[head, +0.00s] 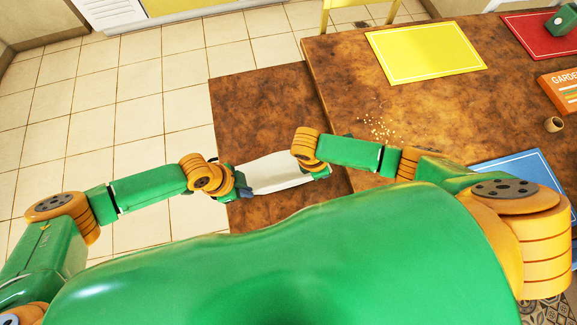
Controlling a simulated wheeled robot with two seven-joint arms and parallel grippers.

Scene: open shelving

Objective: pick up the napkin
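A white, flat, roughly rectangular piece (275,174), which looks like the napkin, spans the gap between my two grippers over a brown surface. My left gripper (244,190) is at its left end, with dark fingers against or over its edge. My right gripper (322,173) is at its right end, mostly hidden behind my own wrist. I cannot tell whether either gripper grips the white piece, or whether it lies on the brown surface or is held above it.
A brown table (340,75) stands at the right. It bears a yellow mat (425,52), a red mat (530,32), a blue mat (520,170), scattered crumbs (380,125), a small cup (553,125) and an orange box (562,90). A yellow chair (325,15) is behind. Tiled floor (120,100) is clear at left.

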